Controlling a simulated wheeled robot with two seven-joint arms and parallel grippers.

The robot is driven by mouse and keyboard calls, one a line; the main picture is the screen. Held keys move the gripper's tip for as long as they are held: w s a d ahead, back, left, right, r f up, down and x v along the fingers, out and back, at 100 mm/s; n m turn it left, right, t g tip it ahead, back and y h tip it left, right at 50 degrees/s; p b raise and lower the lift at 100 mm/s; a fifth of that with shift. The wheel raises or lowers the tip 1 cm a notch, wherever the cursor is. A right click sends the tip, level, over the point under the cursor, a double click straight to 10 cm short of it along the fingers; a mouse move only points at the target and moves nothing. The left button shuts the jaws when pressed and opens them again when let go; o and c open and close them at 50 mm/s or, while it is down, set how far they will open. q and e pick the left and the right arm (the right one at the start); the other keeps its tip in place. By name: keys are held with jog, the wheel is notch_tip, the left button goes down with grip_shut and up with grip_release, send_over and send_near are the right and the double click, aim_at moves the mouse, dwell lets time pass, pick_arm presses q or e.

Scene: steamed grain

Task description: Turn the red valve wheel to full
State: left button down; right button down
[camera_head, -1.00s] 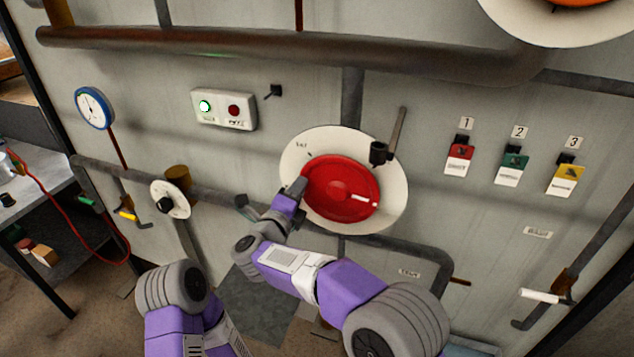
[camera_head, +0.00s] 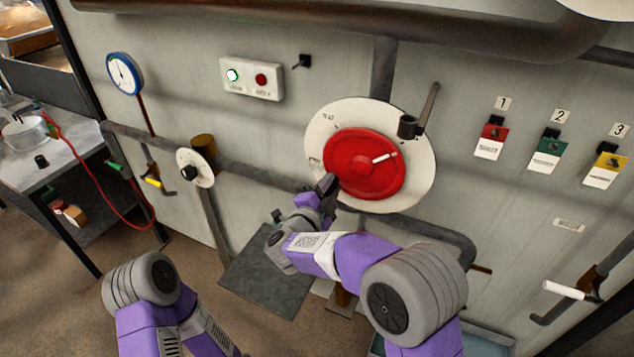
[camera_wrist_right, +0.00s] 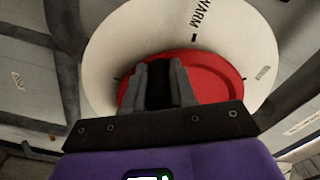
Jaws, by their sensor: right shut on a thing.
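The red valve wheel (camera_head: 352,150) sits in front of a round cream dial plate (camera_head: 418,160) on the grey wall panel. A white pointer mark on the wheel points right and slightly up. My right gripper (camera_head: 328,186) is at the wheel's lower left rim and is shut on it. In the right wrist view the fingers (camera_wrist_right: 160,85) lie over the red wheel (camera_wrist_right: 215,75), with the dial plate (camera_wrist_right: 120,40) behind and the word WARM on it. The exact grip on the rim is hidden by the fingers. My left gripper is out of view.
A dark lever (camera_head: 427,110) stands at the dial's upper right.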

jog(key=shift+s+d+f+n, duration=0.1)
jog(key=shift+f+n, duration=0.25)
jog(key=shift+n, duration=0.05)
jog(key=c, duration=0.9)
grip_release()
jog(key=shift+r, duration=0.1)
jog(key=shift+s, duration=0.1)
jog(key=v, duration=0.7)
jog(key=shift+s+b, duration=0.2)
jog(key=shift+b, duration=0.1)
